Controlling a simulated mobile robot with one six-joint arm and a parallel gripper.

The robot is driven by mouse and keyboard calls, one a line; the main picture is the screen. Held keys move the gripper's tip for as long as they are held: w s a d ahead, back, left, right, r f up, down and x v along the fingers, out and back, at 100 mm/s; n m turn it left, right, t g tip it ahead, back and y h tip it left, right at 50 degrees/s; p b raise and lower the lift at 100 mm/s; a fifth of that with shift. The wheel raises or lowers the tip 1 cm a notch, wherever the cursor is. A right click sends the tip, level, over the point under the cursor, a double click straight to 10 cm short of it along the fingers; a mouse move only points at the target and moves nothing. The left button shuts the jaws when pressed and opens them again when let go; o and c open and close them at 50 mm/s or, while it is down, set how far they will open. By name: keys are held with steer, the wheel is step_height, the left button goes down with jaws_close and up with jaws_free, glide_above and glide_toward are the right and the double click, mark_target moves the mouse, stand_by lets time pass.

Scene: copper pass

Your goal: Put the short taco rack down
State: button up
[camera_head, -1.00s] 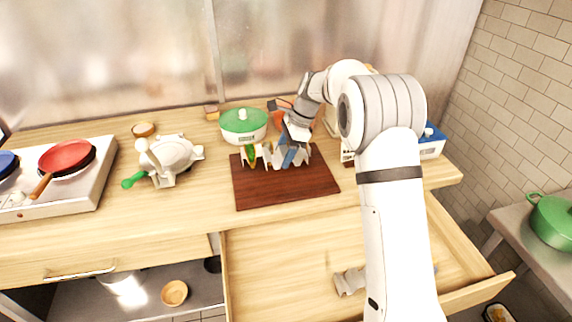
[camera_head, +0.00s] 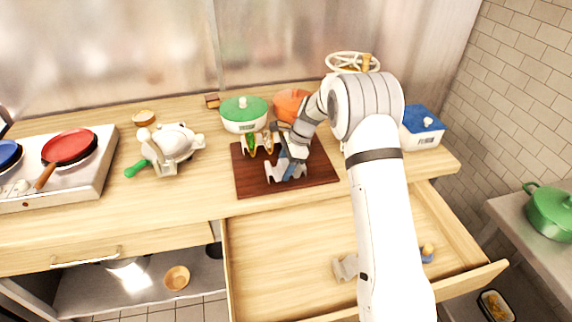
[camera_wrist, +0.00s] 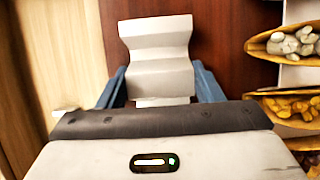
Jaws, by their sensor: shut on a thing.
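My gripper (camera_head: 291,163) is shut on the short taco rack (camera_head: 277,174), a pale grey wavy piece, over the front middle of the dark brown board (camera_head: 317,172). In the wrist view the rack (camera_wrist: 158,55) sits between the blue fingers of my gripper (camera_wrist: 160,88). The rack appears empty. It is at or just above the board; I cannot tell whether it touches. Another rack with filled tacos (camera_head: 257,143) stands behind it on the board. In the wrist view those tacos (camera_wrist: 290,45) are on the right, apart from the held rack.
A green-lidded pot (camera_head: 244,115) and an orange round thing (camera_head: 288,104) stand behind the board. A blue-lidded pot (camera_head: 421,128) is to the right. An open drawer (camera_head: 290,262) juts out below, with a grey piece (camera_head: 345,268) inside. The board's front right is clear.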

steer(key=shift+f, duration=0.2)
steer(key=o, duration=1)
steer(key=shift+o, duration=0.2)
steer(key=b+v, duration=0.2)
steer(key=v, duration=1)
steer(key=shift+r, duration=0.3)
steer(key=s+d+r+n+t+h, duration=0.1)
steer(key=s+d+r+n, duration=0.35)
steer(key=s, duration=0.35)
steer(key=s+d+r+n+t+h, duration=0.1)
steer(key=s+d+r+n, duration=0.3)
steer(key=s, duration=0.5)
steer(key=s+d+n+t+h, duration=0.1)
steer(key=s+d+n, duration=0.2)
steer(key=s, duration=0.7)
steer(key=s+d+f+n+t+h, duration=0.1)
steer(key=s+d+n, duration=0.2)
steer(key=s, duration=0.6)
steer(key=shift+s+d+f, duration=0.2)
steer(key=shift+s+f, duration=0.1)
steer(key=shift+s, duration=0.1)
